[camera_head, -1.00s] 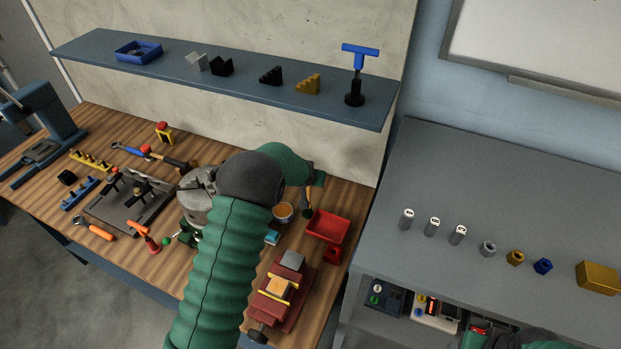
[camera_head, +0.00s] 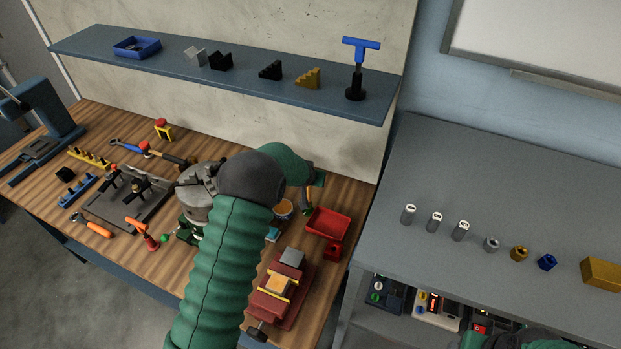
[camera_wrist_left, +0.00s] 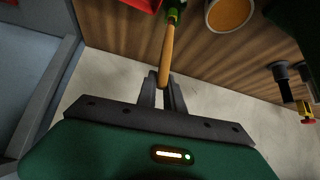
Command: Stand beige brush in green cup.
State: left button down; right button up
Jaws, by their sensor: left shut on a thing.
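My left gripper (camera_wrist_left: 162,92) is shut on the beige brush (camera_wrist_left: 167,52) by the end of its long handle. I cannot tell whether this piece is part of the brush or the green cup. In the head view the green wrist of my left arm hides most of this gripper (camera_head: 308,188) and the brush. No green cup is clearly seen. My right gripper is out of view.
A round tin with orange contents (camera_wrist_left: 230,14) is close beside the brush. A red tray (camera_head: 327,223) and a red vise (camera_head: 281,288) stand on the wooden bench near my left arm. A grey chuck (camera_head: 197,190) is left of it. The blue shelf (camera_head: 130,62) hangs above.

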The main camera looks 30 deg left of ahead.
pick_arm(q)
jog(key=shift+f+b, duration=0.7)
jog(key=shift+f, duration=0.1)
dwell(0.7)
dwell(0.3)
jog(key=c, duration=1)
grip_release()
notch_tip(320, 180, up, 6)
jog(key=p, duration=0.3)
jog(key=shift+p, duration=0.35)
